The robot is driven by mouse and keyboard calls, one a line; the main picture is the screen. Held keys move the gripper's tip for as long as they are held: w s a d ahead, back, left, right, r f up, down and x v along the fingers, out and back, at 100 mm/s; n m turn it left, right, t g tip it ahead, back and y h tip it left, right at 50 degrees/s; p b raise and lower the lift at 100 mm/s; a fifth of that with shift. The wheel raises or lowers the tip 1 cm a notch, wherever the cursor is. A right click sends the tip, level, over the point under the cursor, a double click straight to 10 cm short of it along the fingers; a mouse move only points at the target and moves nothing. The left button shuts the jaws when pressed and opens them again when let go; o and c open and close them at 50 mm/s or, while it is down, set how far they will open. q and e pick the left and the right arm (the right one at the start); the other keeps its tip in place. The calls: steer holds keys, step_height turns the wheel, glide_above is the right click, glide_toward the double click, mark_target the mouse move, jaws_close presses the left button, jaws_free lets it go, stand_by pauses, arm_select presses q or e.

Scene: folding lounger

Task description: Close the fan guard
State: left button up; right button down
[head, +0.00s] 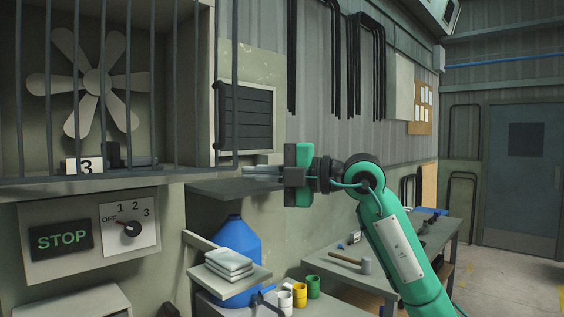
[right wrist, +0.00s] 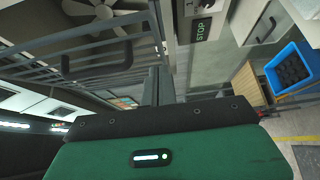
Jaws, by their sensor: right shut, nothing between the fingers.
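The fan guard (head: 128,90), a frame of dark vertical bars, stands in front of the pale fan (head: 92,82) at the left of the head view. Its right edge bar (head: 235,70) stands out past the housing's opening, so the guard looks partly open. A dark handle (head: 214,120) sits near that edge. The guard's bars (right wrist: 50,75) and the handle (right wrist: 95,58) also show in the right wrist view. My right gripper (head: 246,171) is shut and empty, its fingertips close to the guard's lower right corner; contact cannot be told. My left gripper is out of view.
A control panel with a STOP sign (head: 62,239) and a dial (head: 130,229) is below the fan. A grey shelf (head: 225,188) lies under my right gripper. A blue jug (head: 238,240), cups and a workbench (head: 345,272) stand lower down.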

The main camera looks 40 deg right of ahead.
mark_target(222, 168)
steer(key=w, duration=0.1)
steer(key=w+p, duration=0.1)
steer(key=w, duration=0.1)
steer(key=w+a+p, duration=0.1)
steer(key=w, duration=0.1)
steer(key=shift+r, duration=0.15)
steer(key=shift+w+d, duration=0.15)
steer(key=shift+w, duration=0.25)
steer(key=shift+w+d+p, duration=0.1)
steer(key=shift+w+p, duration=0.25)
steer(key=w+d+n+g+y+p, duration=0.1)
steer(key=w+p, duration=0.3)
steer(key=w, duration=0.4)
steer(key=shift+d, duration=0.15)
